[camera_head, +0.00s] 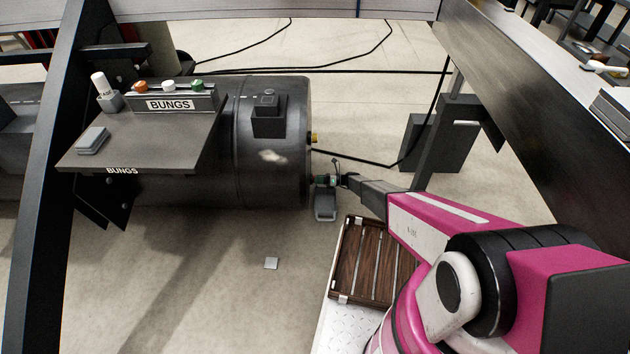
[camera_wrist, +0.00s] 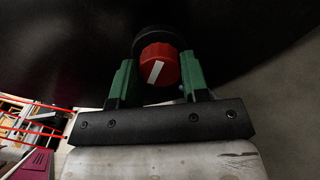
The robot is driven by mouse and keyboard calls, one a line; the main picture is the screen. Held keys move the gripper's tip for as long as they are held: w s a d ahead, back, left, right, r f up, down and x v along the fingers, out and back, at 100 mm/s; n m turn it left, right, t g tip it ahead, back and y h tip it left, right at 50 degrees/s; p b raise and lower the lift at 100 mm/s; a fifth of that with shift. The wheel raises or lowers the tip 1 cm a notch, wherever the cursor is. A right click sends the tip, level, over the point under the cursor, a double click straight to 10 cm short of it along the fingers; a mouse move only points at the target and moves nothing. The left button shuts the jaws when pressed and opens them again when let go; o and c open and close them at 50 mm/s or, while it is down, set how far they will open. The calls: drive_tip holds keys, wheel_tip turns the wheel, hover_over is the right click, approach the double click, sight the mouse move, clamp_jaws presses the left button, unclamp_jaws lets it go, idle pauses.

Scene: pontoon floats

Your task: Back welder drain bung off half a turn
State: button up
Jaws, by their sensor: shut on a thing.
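My gripper (camera_head: 332,181) reaches the lower right end of the black cylindrical float (camera_head: 270,140) in the head view. In the wrist view, its green fingers (camera_wrist: 158,82) stand on either side of a red bung (camera_wrist: 159,65) with a white stripe slanting up to the right. The gripper is shut on the bung. A dark round collar (camera_wrist: 155,38) sits behind the bung, on the black end face. In the head view the bung is mostly hidden by the fingers. I cannot tell its thread from here.
A shelf marked BUNGS (camera_head: 150,140) holds a rack with orange, white and green bungs. A grey tray (camera_head: 325,205) lies under the gripper. A slatted wooden crate (camera_head: 372,262) stands beside my arm. Dark beams (camera_head: 540,110) flank the float; cables cross the floor behind.

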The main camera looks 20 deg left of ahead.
drive_tip(key=n, duration=0.7)
drive_tip(key=shift+n, duration=0.3)
drive_tip(key=n, duration=1.2)
